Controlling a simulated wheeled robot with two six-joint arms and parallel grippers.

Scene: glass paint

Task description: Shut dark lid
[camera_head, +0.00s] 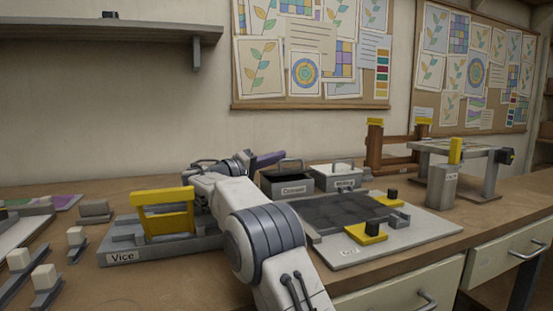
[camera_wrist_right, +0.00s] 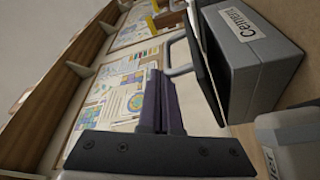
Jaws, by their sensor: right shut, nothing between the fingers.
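The grey box labelled Cement (camera_head: 293,188) stands at the back of the bench, left of a lighter box. In the right wrist view the Cement box (camera_wrist_right: 262,65) lies to the right, turned on its side by the camera. Its dark lid (camera_wrist_right: 207,65) is raised off the box opening, with a pale loop handle (camera_wrist_right: 180,55) on its outer face. My right gripper (camera_head: 280,155) is shut and empty, its dark purple fingers at the back of the box. In the wrist view its fingers (camera_wrist_right: 160,85) are beside the lid's outer face, close to the handle; I cannot tell whether they touch it.
A lighter lidded box (camera_head: 342,182) stands right of the Cement box. A vice (camera_head: 165,250) with a yellow frame is on the left. A pale board (camera_head: 430,233) with a dark plate is in front. Small blocks are at far left.

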